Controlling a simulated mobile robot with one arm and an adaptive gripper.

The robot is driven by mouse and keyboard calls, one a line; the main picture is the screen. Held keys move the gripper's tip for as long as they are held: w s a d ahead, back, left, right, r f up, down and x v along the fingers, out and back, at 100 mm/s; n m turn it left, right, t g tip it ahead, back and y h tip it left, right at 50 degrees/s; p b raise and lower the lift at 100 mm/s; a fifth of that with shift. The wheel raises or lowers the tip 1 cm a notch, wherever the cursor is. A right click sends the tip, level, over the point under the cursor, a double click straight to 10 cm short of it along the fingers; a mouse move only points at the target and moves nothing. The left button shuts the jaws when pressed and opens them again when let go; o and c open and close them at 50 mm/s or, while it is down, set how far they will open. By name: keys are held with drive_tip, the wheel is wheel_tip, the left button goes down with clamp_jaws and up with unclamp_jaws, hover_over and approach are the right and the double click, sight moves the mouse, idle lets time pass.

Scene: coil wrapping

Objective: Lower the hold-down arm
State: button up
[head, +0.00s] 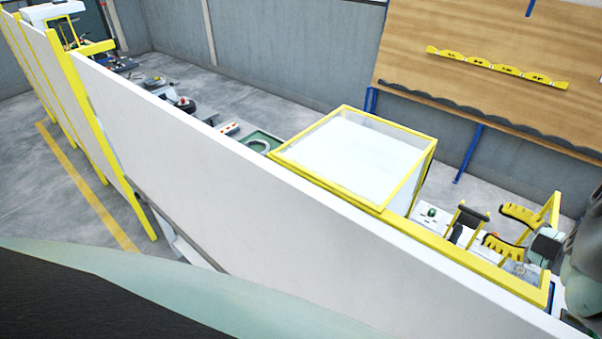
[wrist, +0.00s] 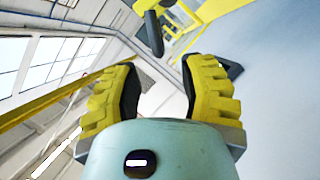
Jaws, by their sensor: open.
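My gripper (head: 495,224) is at the right of the head view, its two ridged yellow fingers spread apart and empty. In the wrist view the open fingers (wrist: 160,68) show wide apart. A dark bar on yellow supports, which looks like the hold-down arm (head: 468,219), stands raised just left of the fingertips in the head view. In the wrist view a dark rounded bar (wrist: 153,34) lies beyond the gap between the fingers, apparently not touched by them. I cannot tell for sure that it is the same part.
A long white panel with a yellow frame (head: 300,215) runs across the head view in front of the machine. A clear box with yellow edges (head: 430,165) stands left of the gripper. A wooden board (head: 480,35) is behind. Grey floor (head: 250,75) shows beyond the panel.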

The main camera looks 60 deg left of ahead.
sight(481, 216)
drive_tip(key=p+x, duration=0.1)
drive_tip(key=x, duration=0.5)
drive_tip(key=shift+p, duration=0.4)
drive_tip(key=shift+d, duration=0.1)
clamp_jaws()
